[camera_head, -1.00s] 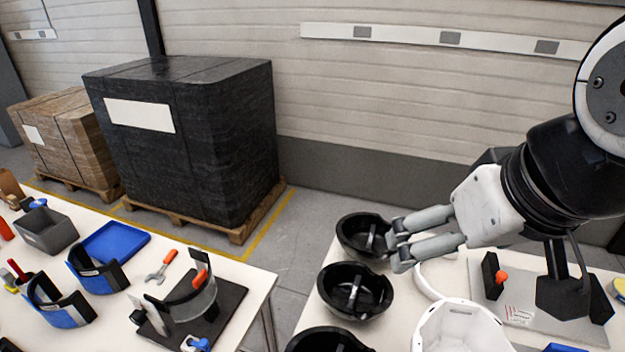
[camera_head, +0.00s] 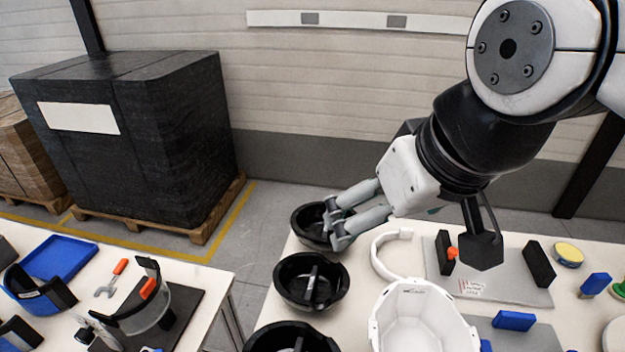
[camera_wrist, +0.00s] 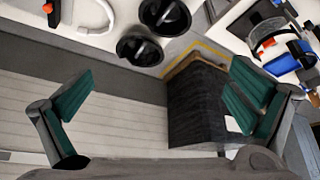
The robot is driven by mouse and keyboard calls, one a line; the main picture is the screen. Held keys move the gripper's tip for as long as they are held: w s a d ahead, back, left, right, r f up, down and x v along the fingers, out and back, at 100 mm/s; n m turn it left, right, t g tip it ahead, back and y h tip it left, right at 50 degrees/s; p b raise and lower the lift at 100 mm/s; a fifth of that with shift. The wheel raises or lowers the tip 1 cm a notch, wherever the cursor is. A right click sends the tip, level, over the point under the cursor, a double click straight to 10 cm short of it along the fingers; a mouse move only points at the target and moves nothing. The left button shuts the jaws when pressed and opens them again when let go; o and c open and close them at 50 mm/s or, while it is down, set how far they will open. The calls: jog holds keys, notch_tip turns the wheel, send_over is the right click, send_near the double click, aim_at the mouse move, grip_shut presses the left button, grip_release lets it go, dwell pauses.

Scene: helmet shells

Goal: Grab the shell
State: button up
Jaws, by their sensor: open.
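Several black bowl-shaped shells stand in a row along the left edge of the right table. The far shell (camera_head: 308,222) is partly hidden behind my gripper (camera_head: 335,222). The middle shell (camera_head: 292,284) has a strap-like bar inside; the near one (camera_head: 262,340) is cut by the frame bottom. A white shell (camera_head: 420,318) stands open side up to their right. My gripper is open and empty, its fingers by the far shell's right side. In the wrist view, my spread fingers (camera_wrist: 160,75) have nothing between them, and two black shells (camera_wrist: 139,49) lie beyond them.
A white ring-shaped band (camera_head: 378,250) lies right of the far shell. A grey plate (camera_head: 500,285) with black blocks is further right. The left table (camera_head: 215,285) holds visors and tools. A black-wrapped pallet load (camera_head: 130,140) stands behind, with floor between.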

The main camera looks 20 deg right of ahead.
dwell(0.4)
jog(key=shift+w, duration=0.1)
jog(key=c, duration=0.6)
jog(key=shift+w+d+f+n+g, duration=0.2)
jog(key=shift+w+d+f+n, duration=0.1)
jog(key=shift+w+d, duration=0.15)
jog(key=shift+w+d+f+n+g, duration=0.2)
jog(key=shift+w+d+f, duration=0.1)
jog(key=shift+w, duration=0.25)
jog(key=c, duration=0.8)
jog(key=n+g+y+b, duration=0.25)
jog(key=n+g, duration=0.45)
jog(key=n, duration=0.4)
send_over(410, 314)
jog(key=w+d, duration=0.4)
jog(key=d, duration=0.1)
notch_tip(410, 314, down, 25)
jog(key=shift+y, duration=0.35)
jog(key=p+x, duration=0.2)
jog(key=x, duration=1.1)
jog(key=shift+w+f, duration=0.15)
jog(key=shift+f, duration=0.05)
